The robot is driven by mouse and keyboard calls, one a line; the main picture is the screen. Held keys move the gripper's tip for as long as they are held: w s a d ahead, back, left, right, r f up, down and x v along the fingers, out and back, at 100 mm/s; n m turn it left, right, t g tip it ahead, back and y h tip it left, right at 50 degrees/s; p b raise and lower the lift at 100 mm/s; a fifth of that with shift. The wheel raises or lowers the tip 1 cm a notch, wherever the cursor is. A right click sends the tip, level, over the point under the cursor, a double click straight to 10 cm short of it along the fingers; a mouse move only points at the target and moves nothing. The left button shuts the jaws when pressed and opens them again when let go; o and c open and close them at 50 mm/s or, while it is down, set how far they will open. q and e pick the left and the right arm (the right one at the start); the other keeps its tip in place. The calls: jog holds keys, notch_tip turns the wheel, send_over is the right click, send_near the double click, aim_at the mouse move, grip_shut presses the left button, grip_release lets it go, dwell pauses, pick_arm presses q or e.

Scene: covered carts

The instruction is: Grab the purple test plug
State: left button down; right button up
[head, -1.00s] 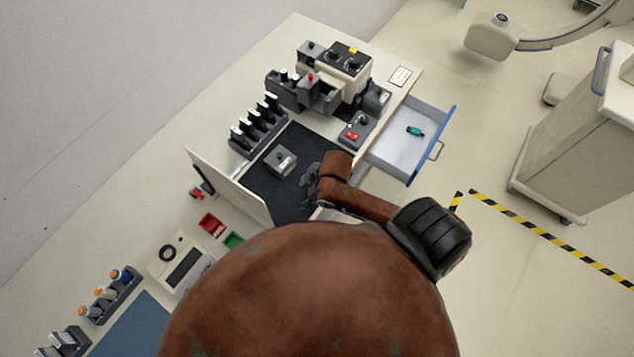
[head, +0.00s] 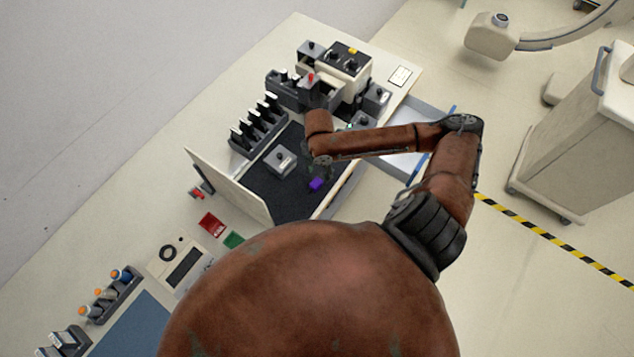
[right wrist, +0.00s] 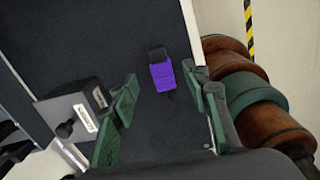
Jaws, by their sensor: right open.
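The purple test plug (head: 316,184) lies on the black mat (head: 290,207) near its front edge. In the right wrist view the purple plug (right wrist: 162,78), with a dark end, lies apart from the fingers, in the gap between them. My right gripper (right wrist: 160,74) is open and empty, with green finger pads spread either side of the plug. In the head view the right gripper (head: 308,165) is small, dark and partly covered by its own arm, just behind the plug. My left gripper is not in view.
A grey box with a knob (head: 281,160) stands on the mat, close to the left finger in the wrist view (right wrist: 75,108). An upright panel (head: 228,185) borders the mat on the left. The blue-edged drawer (head: 425,107) stands open, partly hidden by my arm.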

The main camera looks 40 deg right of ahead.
aim_at(318, 180)
jog(key=shift+s+a+f, duration=0.1)
jog(key=shift+a+f, duration=0.05)
jog(key=shift+f, duration=2.1)
grip_shut()
jog(key=shift+r, duration=0.1)
